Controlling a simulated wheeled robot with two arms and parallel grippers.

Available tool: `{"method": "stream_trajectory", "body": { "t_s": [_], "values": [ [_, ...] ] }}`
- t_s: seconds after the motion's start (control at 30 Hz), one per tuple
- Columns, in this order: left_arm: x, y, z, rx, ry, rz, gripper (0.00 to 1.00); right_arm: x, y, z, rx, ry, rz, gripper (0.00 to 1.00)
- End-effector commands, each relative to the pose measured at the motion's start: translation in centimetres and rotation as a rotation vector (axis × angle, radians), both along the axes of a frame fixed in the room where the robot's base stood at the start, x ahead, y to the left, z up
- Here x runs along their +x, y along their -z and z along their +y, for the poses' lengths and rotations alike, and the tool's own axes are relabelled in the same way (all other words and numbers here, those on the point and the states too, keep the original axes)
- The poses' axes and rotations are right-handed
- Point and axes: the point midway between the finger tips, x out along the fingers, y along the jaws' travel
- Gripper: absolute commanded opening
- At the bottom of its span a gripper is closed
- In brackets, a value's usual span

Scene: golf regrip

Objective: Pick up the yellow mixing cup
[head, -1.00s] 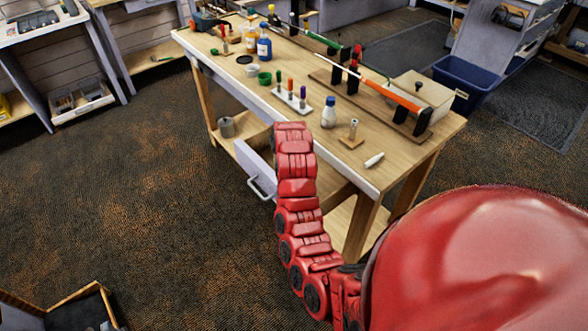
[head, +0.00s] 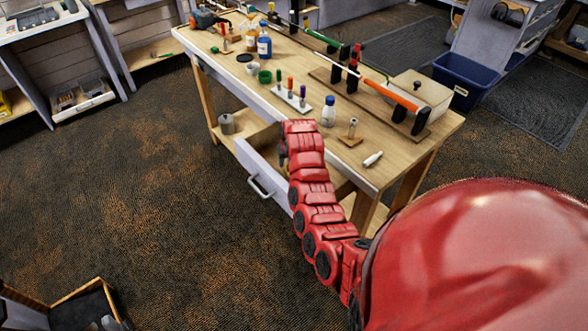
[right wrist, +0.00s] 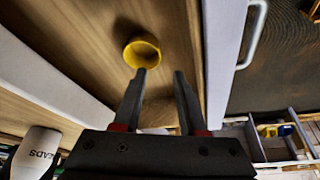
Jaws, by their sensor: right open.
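The yellow mixing cup (right wrist: 143,54) shows in the right wrist view, on the wooden floor of the open drawer (right wrist: 180,25). My right gripper (right wrist: 160,75) is open, with two dark fingers pointing toward the cup. The left finger's tip overlaps the cup's lower rim in the picture; I cannot tell whether it touches. Nothing is between the fingers. My left gripper is not in view.
The drawer front (right wrist: 222,60) and its handle (right wrist: 254,35) are close on the right. A grey container (head: 226,124) stands on the lower shelf beside the drawer. The workbench top (head: 325,150) above holds bottles, coloured tubes and a golf club (head: 372,83).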

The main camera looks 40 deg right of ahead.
Motion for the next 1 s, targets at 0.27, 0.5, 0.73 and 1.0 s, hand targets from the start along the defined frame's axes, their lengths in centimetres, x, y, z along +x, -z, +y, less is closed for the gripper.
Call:
{"method": "stream_trajectory", "body": {
  "t_s": [0.27, 0.5, 0.73, 1.0],
  "values": [
    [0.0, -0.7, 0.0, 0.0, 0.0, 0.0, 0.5, 0.7, 1.6, -0.3, -0.002, 0.0, -0.004, 0.41],
    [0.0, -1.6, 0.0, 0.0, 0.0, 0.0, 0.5, 0.8, 2.5, -0.6, -0.003, 0.0, 0.001, 0.41],
    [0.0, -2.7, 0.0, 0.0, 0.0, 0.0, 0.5, 1.0, 4.6, -0.8, -0.001, 0.0, 0.004, 0.41],
    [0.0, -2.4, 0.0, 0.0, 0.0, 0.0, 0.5, 1.7, 6.5, -1.0, -0.003, -0.003, 0.003, 0.41]
  ]
}}
